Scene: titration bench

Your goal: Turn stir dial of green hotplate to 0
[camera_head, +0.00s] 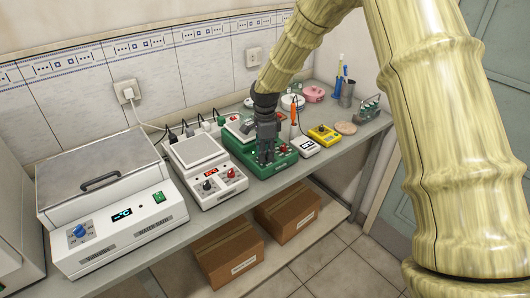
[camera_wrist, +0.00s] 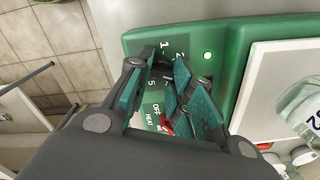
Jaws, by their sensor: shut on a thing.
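The green hotplate (camera_head: 267,167) stands on the bench in the head view, with my gripper (camera_head: 266,155) lowered over its front panel. In the wrist view, the green hotplate (camera_wrist: 228,38) fills the top, and my gripper (camera_wrist: 163,70) has its teal-padded fingers on both sides of a dark dial (camera_wrist: 164,71), shut on it. Scale marks such as 1, 2 and 5 show around this dial. Its pointer is hidden, so its setting cannot be read. A red knob (camera_wrist: 167,125) shows between the fingers by the HEAT label; it also shows in the head view (camera_head: 283,149).
A white hotplate (camera_head: 208,178) with dark and red knobs stands left of the green one, and a water bath (camera_head: 110,215) further left. A small white meter (camera_head: 306,147) and a yellow device (camera_head: 323,134) stand close on the right. Cardboard boxes (camera_head: 228,255) sit on the lower shelf.

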